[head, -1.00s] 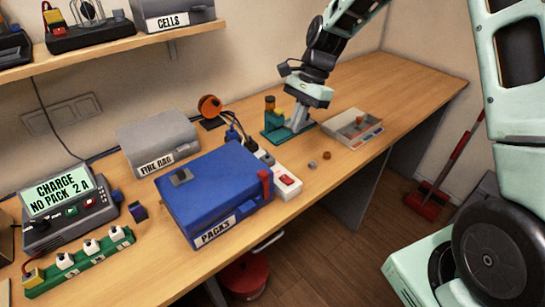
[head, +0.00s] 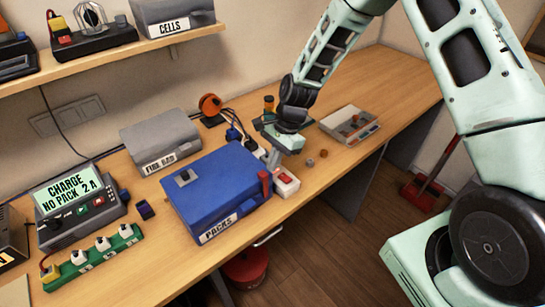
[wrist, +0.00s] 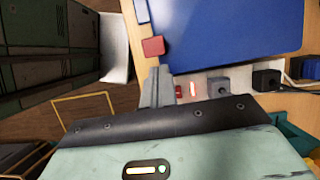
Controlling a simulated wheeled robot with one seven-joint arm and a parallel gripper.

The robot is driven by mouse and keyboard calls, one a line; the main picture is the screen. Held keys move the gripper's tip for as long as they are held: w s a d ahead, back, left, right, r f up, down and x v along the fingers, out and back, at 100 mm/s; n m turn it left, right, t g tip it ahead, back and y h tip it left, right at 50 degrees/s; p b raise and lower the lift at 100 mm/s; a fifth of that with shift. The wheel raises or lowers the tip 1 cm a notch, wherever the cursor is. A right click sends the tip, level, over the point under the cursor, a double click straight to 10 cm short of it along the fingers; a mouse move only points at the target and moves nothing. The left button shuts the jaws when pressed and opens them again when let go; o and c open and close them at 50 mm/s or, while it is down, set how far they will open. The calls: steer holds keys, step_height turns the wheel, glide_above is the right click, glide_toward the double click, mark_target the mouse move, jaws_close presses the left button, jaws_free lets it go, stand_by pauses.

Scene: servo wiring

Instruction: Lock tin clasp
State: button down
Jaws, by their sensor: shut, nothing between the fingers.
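The blue tin (head: 215,190) labelled PACKS stands on the bench with its lid down. Its red clasp (head: 265,183) is at the right end of the tin; whether it is latched I cannot tell. In the wrist view the blue lid (wrist: 240,35) fills the upper right, and the red clasp (wrist: 152,47) is just beyond my fingertips.
A white power strip (head: 287,184) with a red switch lies right of the tin. A grey FIRE BAG box (head: 160,140) stands behind it. A charger (head: 80,212) and green strip (head: 95,258) are at left. A parts tray (head: 350,125) sits farther right.

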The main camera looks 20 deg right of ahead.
steer(key=shift+s+a, duration=0.1)
steer(key=shift+a, duration=0.15)
steer(key=shift+s+a, duration=0.25)
steer(key=shift+a, duration=0.45)
steer(key=shift+s+a, duration=0.2)
steer(key=shift+a, duration=0.45)
steer(key=shift+d, duration=0.15)
steer(key=shift+w+d, duration=0.15)
steer(key=shift+d, duration=0.2)
steer(key=b, duration=0.4)
glide_toward(263, 173)
steer(key=d, duration=0.1)
steer(key=w+d+r, duration=0.1)
steer(key=d, duration=0.2)
steer(key=shift+w+d+r, duration=0.15)
steer(key=shift+w+r, duration=0.15)
steer(key=shift+r, duration=0.1)
